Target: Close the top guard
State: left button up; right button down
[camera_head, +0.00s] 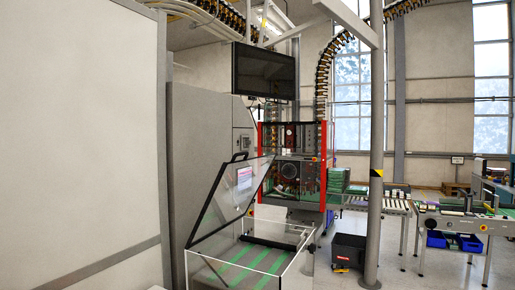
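The top guard (225,206) is a clear panel with a dark frame, and it stands raised and tilted over a machine with clear side walls and a white frame (206,263). A black handle (239,157) sits at the guard's upper edge. Below the guard, green strips (245,257) run across the machine's bed, and a white part (277,234) lies at its back. Neither of my grippers shows in the head view.
A grey cabinet (202,150) and a pale wall panel (80,140) stand at the left. A grey post (375,200) and a black bin (348,250) are right of the machine. Roller conveyors (455,222) stand further right. A dark monitor (264,71) hangs above. Open floor shows at the lower right.

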aim_at(235, 207)
jog(key=i+l+u, duration=0.1)
jog(key=i+l, duration=1.5)
